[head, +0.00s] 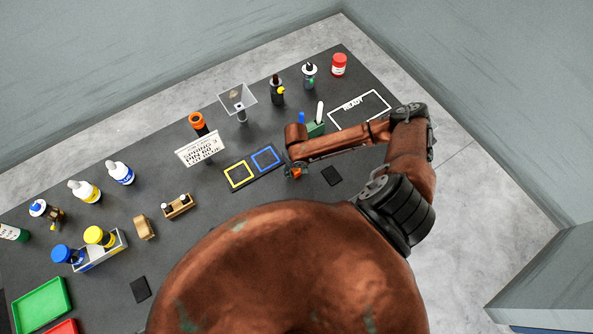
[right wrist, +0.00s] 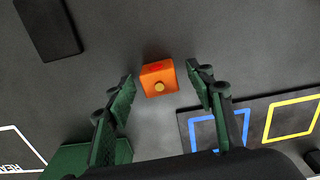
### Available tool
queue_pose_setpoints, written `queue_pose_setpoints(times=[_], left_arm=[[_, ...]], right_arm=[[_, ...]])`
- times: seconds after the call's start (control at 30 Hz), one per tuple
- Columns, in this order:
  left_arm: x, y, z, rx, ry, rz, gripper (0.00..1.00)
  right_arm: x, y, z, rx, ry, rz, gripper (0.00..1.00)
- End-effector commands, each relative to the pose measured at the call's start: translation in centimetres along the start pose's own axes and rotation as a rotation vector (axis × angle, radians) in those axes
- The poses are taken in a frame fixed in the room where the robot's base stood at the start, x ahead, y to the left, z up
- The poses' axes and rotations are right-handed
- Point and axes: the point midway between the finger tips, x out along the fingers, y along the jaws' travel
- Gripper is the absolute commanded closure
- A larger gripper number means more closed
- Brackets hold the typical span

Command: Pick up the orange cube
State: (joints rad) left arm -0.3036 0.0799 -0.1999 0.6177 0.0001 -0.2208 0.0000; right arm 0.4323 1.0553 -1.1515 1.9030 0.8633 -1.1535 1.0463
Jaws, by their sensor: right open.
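The orange cube (right wrist: 152,72) lies on the dark table top in the right wrist view. It has a round gold knob on one face and a red mark on another. My right gripper (right wrist: 161,76) is open, with its green fingers on either side of the cube and visible gaps between them. In the head view my right gripper (head: 292,166) is low over the table, and only a small part of the orange cube (head: 297,173) shows beside it. My left gripper is out of view.
A dark board with a yellow square and a blue square (head: 267,159) lies beside the cube. A black pad (head: 332,176) lies on the other side. A sign (head: 200,149) and several bottles stand farther left.

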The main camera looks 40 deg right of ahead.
Motion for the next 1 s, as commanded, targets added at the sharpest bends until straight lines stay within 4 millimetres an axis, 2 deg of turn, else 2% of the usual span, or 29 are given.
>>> queue_pose_setpoints(times=[0.13, 0.3, 0.9, 1.0], left_arm=[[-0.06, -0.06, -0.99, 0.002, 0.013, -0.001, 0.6], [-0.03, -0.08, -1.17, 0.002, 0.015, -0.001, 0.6], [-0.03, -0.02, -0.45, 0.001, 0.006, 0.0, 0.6], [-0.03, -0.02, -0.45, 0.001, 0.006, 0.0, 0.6]], right_arm=[[0.66, 0.04, 0.06, 0.0, 0.0, 0.0, 0.51], [0.66, 0.05, 0.12, 0.001, 0.0, 0.0, 0.51], [0.61, 0.04, 0.1, 0.001, 0.0, 0.0, 0.92], [0.6, 0.04, 0.09, 0.001, 0.001, 0.0, 0.95]])
